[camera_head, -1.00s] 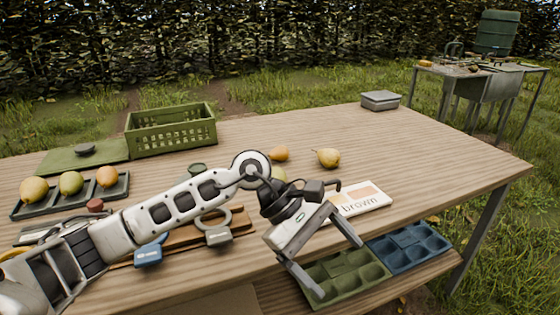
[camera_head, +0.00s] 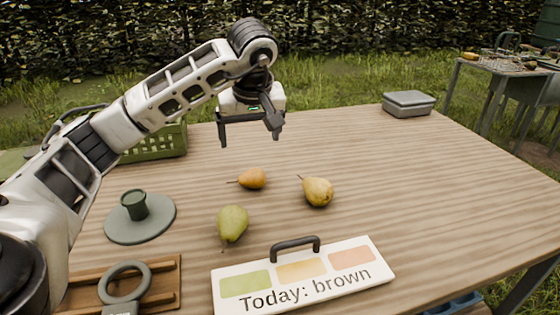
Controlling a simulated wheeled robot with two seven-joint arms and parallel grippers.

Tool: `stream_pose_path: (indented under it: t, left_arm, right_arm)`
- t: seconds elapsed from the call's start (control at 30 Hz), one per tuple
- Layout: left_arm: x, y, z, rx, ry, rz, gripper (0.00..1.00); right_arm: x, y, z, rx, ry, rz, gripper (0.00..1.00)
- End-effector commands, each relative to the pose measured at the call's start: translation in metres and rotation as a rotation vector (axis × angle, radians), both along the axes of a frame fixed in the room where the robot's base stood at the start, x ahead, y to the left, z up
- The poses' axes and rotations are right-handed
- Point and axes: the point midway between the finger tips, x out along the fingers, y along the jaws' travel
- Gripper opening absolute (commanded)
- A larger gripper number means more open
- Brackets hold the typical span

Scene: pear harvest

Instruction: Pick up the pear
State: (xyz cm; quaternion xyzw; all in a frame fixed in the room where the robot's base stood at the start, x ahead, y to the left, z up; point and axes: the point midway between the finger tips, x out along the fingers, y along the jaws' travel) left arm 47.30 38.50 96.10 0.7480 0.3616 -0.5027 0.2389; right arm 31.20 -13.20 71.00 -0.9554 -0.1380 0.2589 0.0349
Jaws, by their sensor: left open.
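Three pears lie loose on the wooden table (camera_head: 420,190) in the head view. A small orange-brown pear (camera_head: 253,179) lies at the middle. A yellow pear with brownish patches (camera_head: 318,191) lies to its right. A green pear (camera_head: 232,224) lies nearer, to the left. A white sign (camera_head: 300,283) with green, yellow and pink swatches reads "Today: brown". My left gripper (camera_head: 248,138) is open and empty, above and behind the orange-brown pear, apart from all three pears. My right gripper is not in view.
A green crate (camera_head: 165,142) stands partly hidden behind my left arm. A grey-green disc with a small cup (camera_head: 135,205) and a wooden board with a ring-shaped tool (camera_head: 125,282) are at left. A lidded grey box (camera_head: 408,103) is at the back right. The table's right side is clear.

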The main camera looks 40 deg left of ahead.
Motion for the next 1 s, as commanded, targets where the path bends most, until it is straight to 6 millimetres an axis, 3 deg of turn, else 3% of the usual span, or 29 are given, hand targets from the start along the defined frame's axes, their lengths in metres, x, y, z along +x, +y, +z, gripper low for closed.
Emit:
stream_pose_path:
  t: [0.17, 0.5, 0.77, 1.0]
  left_arm:
    - [0.003, 0.006, -0.020, 0.000, 0.006, 0.003, 0.86]
    - [0.020, 0.026, -0.085, -0.002, 0.004, 0.002, 0.86]
    - [0.025, 0.032, -0.103, -0.002, 0.001, 0.001, 0.86]
    - [0.032, 0.037, -0.137, -0.003, 0.004, -0.001, 0.86]
  right_arm:
    - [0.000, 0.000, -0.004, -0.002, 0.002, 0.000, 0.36]
    - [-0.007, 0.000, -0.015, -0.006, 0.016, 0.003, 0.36]
    - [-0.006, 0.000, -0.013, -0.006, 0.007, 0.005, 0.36]
    - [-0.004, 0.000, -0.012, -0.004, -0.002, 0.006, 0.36]
